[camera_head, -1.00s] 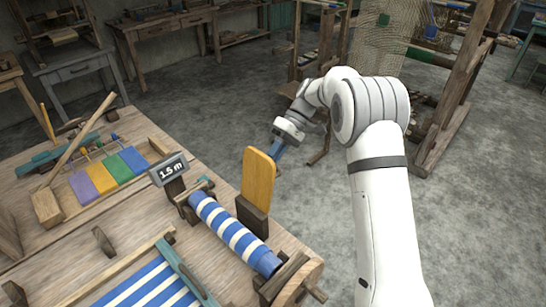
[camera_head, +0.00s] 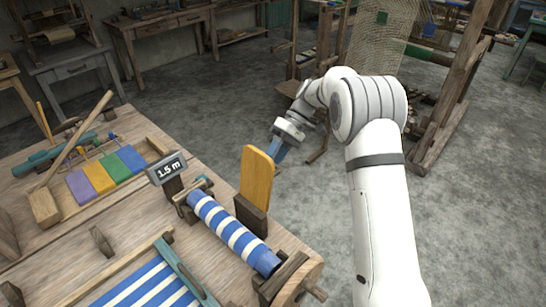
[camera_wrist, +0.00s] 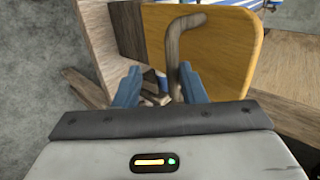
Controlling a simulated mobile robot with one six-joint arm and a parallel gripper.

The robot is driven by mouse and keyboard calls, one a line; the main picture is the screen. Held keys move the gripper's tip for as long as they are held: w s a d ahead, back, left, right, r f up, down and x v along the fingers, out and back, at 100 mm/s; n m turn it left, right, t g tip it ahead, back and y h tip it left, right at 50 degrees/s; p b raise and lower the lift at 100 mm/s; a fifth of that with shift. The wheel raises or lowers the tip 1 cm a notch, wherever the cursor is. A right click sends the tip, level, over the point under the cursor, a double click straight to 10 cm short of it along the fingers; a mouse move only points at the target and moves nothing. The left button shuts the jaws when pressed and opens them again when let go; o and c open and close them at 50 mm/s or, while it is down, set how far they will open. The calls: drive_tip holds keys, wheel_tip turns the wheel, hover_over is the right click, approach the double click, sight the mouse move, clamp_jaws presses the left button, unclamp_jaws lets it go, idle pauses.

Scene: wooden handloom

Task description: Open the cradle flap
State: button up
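The cradle flap is an upright yellow-orange board (camera_head: 257,177) with a rounded top, beside the blue-and-white striped cloth roll (camera_head: 232,233). In the wrist view the flap (camera_wrist: 225,50) fills the upper middle, with a bent brown handle (camera_wrist: 180,50) on its near side. My gripper (camera_head: 277,152) is on the side of the flap away from the roll. In the wrist view my gripper (camera_wrist: 158,75) has its two blue fingers apart. The handle's lower part shows between them, closer to the right finger; I cannot tell whether they touch.
A small sign reading 1.5 m (camera_head: 167,168) stands by the roll. The wooden workbench (camera_head: 130,237) also holds coloured blocks (camera_head: 105,173) and striped cloth (camera_head: 145,286). A tall wooden loom frame (camera_head: 455,95) stands behind my arm. The grey floor right of the bench is open.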

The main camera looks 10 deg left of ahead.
drive_tip(key=shift+w+r, duration=0.15)
drive_tip(key=v, duration=0.7)
drive_tip(key=shift+w+d+r+b, duration=0.2)
drive_tip(key=shift+b, duration=0.2)
